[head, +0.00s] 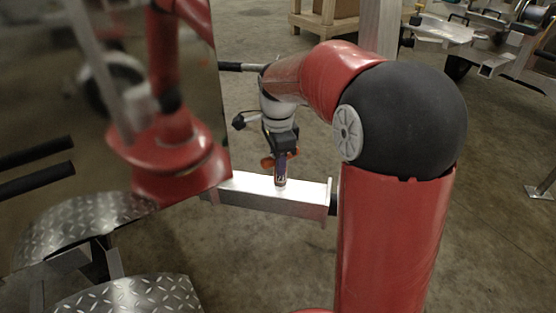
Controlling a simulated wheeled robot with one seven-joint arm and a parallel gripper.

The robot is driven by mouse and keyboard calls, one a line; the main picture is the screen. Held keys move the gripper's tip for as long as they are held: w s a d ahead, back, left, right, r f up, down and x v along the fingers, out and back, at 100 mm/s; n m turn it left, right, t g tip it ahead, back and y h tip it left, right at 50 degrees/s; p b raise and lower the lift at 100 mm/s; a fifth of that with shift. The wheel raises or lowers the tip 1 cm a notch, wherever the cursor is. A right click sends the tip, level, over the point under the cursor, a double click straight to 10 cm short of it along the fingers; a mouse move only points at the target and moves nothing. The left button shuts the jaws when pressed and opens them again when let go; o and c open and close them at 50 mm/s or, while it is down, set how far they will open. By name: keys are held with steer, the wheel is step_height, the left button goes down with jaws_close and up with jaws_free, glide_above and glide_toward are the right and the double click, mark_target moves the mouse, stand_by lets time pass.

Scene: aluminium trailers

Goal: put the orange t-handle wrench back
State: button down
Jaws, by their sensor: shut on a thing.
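My gripper (281,160) points down near the middle of the head view, above a pale aluminium beam. It is shut on the orange t-handle wrench (267,162). Small parts of the orange handle show on both sides of the gripper, and the fingers hide the rest. A short shiny piece hangs below in front of the beam; I cannot tell whether it is the wrench's shaft or a fingertip. I cannot tell whether it touches the beam.
The aluminium beam (305,194) runs below my gripper. A mirror-like panel (60,70) on the left reflects my red arm. Diamond-plate fenders (130,297) stand at lower left. A black bar (242,67) lies behind the wrist. More trailer parts (450,30) stand at upper right. Concrete floor is open right.

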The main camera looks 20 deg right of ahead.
steer(key=c, duration=1.1)
jaws_free()
step_height(320, 180, up, 12)
steer(key=shift+f+p, duration=0.25)
steer(key=shift+p, duration=0.8)
steer(key=s+f+n+t, duration=0.1)
steer(key=s+n+t, duration=0.1)
steer(key=s+n, duration=0.3)
steer(key=s+f+n+t, duration=0.1)
steer(key=s+n, duration=0.5)
steer(key=s, duration=0.3)
steer(key=s+f+n+t, duration=0.2)
steer(key=s+n, duration=0.4)
steer(key=s, duration=0.2)
steer(key=shift+d+t, duration=0.3)
